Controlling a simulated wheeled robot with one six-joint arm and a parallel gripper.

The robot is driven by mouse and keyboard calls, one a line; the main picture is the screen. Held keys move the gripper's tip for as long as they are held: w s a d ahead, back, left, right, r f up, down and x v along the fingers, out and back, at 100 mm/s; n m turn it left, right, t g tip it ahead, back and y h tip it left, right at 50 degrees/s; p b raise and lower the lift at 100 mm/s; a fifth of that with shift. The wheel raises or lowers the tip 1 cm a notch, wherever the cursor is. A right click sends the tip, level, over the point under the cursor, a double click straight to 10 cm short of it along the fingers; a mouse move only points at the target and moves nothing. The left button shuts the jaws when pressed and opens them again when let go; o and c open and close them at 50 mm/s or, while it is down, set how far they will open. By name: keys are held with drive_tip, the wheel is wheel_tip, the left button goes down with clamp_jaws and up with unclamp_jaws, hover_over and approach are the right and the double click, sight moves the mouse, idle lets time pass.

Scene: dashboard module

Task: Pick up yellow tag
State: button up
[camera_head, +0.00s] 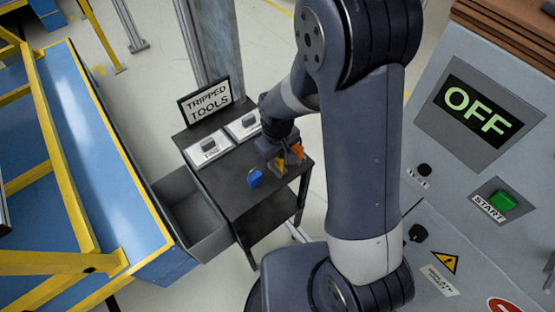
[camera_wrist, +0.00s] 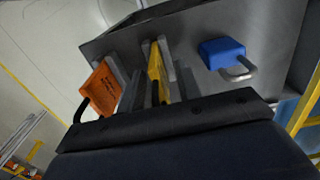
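The yellow tag (camera_wrist: 155,72) stands edge-on in the wrist view, between the orange tag on its left and the blue padlock on its right. In the head view the yellow tag (camera_head: 280,166) shows just below my gripper (camera_head: 281,157) on the dark table. My gripper (camera_wrist: 157,88) reaches down over the tag, with grey finger parts on both sides of it. The fingers look open around the tag; contact cannot be made out. The tag's lower end is partly hidden by the gripper body in the wrist view.
An orange tag (camera_wrist: 103,88) and a blue padlock (camera_wrist: 222,52) flank the yellow tag closely. A grey bin (camera_head: 200,215) stands left, a control panel (camera_head: 430,150) right.

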drive_tip(key=shift+f, duration=0.3)
drive_tip(key=shift+c, duration=0.2)
clamp_jaws()
drive_tip(key=shift+r, duration=0.15)
wheel_tip(320, 180, up, 10)
drive_tip(key=shift+f, duration=0.1)
idle(0.5)
